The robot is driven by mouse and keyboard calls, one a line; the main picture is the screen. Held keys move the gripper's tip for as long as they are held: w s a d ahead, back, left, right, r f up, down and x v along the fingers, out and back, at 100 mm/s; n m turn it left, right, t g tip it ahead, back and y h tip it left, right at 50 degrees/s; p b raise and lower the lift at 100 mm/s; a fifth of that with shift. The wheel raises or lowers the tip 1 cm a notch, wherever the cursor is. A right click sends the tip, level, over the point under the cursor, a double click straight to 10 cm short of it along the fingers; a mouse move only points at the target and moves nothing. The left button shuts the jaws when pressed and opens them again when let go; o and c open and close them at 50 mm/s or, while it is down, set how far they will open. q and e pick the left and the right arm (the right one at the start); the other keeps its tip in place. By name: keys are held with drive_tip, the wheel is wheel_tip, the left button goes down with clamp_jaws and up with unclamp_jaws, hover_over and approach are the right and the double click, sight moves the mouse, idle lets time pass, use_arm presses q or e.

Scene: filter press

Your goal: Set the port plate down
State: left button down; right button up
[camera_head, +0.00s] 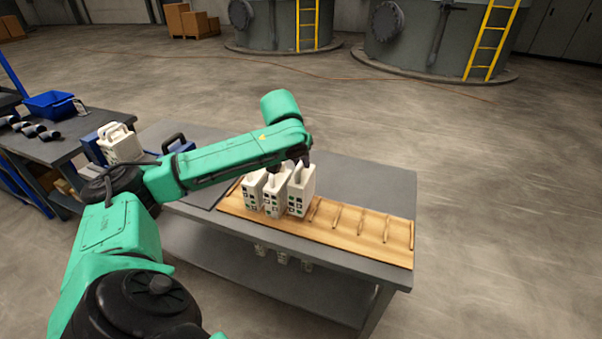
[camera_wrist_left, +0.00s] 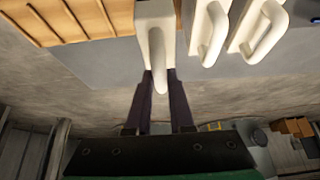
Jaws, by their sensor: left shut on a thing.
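My left gripper (camera_head: 303,162) is shut on the handle of a white port plate (camera_head: 301,190). The plate has small dark and green openings on its face. It hangs upright at the right end of a short row of white plates on the wooden rack (camera_head: 372,230). I cannot tell whether its bottom edge touches the rack. In the left wrist view the fingers (camera_wrist_left: 160,88) pinch the handle of this plate (camera_wrist_left: 155,22), and two more plates (camera_wrist_left: 208,30) stand to its right. My right gripper is not in view.
The rack's slots to the right of the plates are empty. The grey table (camera_head: 365,185) is clear behind the rack. Tanks with yellow ladders stand behind.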

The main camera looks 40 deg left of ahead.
use_arm(q)
drive_tip(key=shift+f, duration=1.9)
drive_tip(key=c, duration=0.8)
unclamp_jaws()
drive_tip(key=shift+s, duration=0.1)
drive_tip(key=v, duration=1.2)
drive_tip(key=shift+b, duration=0.4)
